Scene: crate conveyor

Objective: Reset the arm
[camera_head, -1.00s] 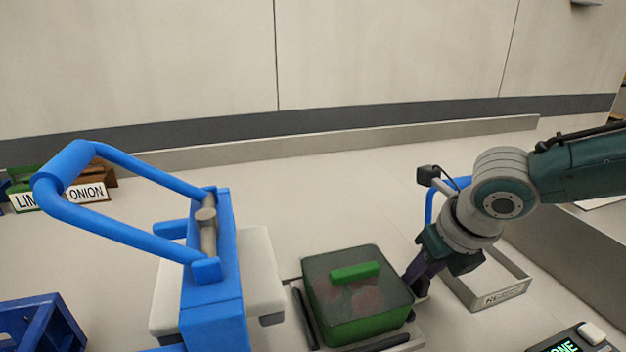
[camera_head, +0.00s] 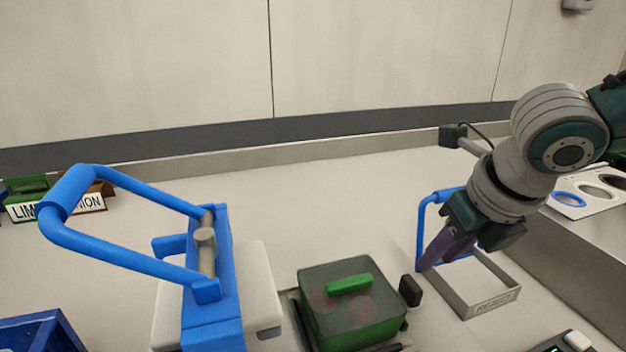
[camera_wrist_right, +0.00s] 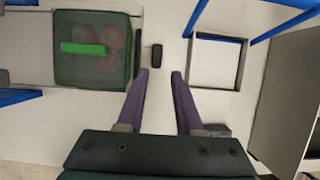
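My right gripper (camera_head: 447,258) hangs in the air between the green lidded crate and the square frame tray. The right wrist view shows its two purple fingers (camera_wrist_right: 160,74) spread apart with nothing between them. The green crate (camera_head: 352,322) has a see-through lid with a green handle (camera_head: 349,284) and reddish round things inside. It also shows at the upper left of the right wrist view (camera_wrist_right: 92,74). A small black block (camera_head: 411,290) is beside the crate's right side. My left gripper is not in view.
A blue lever press (camera_head: 212,312) with a raised handle stands left of the crate. A blue crate (camera_head: 40,335) is at the lower left. An open square tray (camera_head: 462,306) and a blue frame (camera_head: 424,222) are on the right.

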